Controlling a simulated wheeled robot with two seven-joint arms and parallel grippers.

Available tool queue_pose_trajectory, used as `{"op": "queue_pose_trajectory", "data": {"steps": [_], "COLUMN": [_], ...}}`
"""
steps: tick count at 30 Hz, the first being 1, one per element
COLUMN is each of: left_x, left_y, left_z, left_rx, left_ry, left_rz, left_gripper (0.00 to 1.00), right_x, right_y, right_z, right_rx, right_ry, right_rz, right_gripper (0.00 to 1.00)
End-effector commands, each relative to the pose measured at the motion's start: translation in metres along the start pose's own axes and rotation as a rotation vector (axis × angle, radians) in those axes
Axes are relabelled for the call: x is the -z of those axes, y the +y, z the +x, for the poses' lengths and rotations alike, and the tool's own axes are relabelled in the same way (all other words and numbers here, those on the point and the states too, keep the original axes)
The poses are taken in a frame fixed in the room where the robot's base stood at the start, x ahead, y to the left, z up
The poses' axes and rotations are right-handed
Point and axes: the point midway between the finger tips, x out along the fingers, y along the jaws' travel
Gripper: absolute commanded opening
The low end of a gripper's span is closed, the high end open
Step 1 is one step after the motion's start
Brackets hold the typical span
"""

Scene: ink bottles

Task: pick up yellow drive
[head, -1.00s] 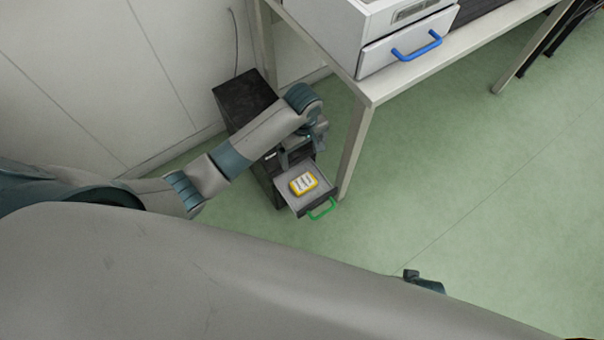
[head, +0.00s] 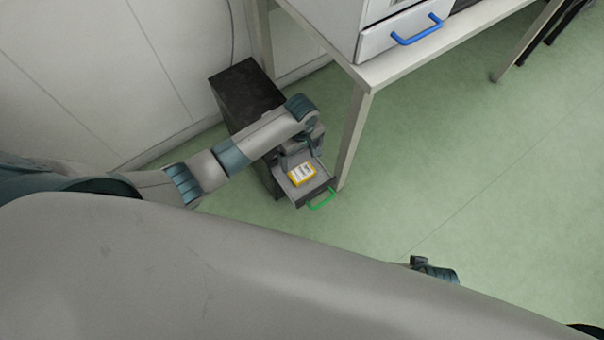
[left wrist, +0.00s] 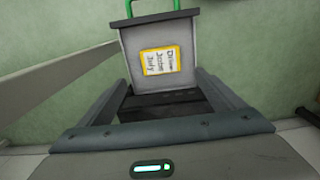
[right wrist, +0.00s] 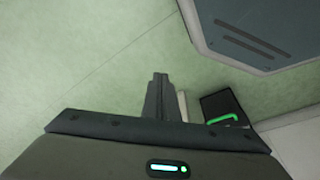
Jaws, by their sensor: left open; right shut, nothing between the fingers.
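The yellow drive (head: 301,173), with a white label on its top, lies in the open grey drawer (head: 322,178) of a dark cabinet. It also shows in the left wrist view (left wrist: 161,60), with black writing on the label. My left gripper (head: 300,155) is open and empty, at the cabinet side of the drawer; in the left wrist view its fingers (left wrist: 163,97) are spread and the drive appears beyond the gap between them. My right gripper (right wrist: 160,80) is shut and empty, with floor beyond it, far from the drive; part of that arm's end shows at the head view's lower edge.
The drawer has a green handle (head: 321,199). The dark cabinet (head: 247,93) stands beside a table leg (head: 352,140). A white unit with a blue handle (head: 417,30) stands on the table above. Green floor (head: 460,170) to the right is clear.

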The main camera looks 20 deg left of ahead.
Motion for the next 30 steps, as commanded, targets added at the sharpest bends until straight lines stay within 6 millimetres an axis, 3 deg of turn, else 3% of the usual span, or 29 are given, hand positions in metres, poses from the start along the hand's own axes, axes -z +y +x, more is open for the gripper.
{"op": "queue_pose_trajectory", "data": {"steps": [6,22,26,30], "left_x": [0.0,-0.001,-0.004,-0.009], "left_y": [0.0,0.0,-0.002,-0.004], "left_z": [0.03,0.038,0.05,0.068], "left_rx": [0.001,0.0,0.001,0.002], "left_ry": [0.0,0.0,0.0,0.001], "left_rz": [0.0,0.001,0.0,0.001], "left_gripper": [0.88,0.88,0.88,0.88], "right_x": [0.001,0.002,0.001,0.002], "right_y": [0.0,0.0,0.0,0.0], "right_z": [-0.019,-0.025,-0.029,-0.048], "right_rx": [-0.002,-0.002,-0.003,-0.003], "right_ry": [0.003,0.002,0.0,0.007], "right_rz": [0.001,0.001,0.001,0.002], "right_gripper": [0.0,0.0,0.0,0.0]}}
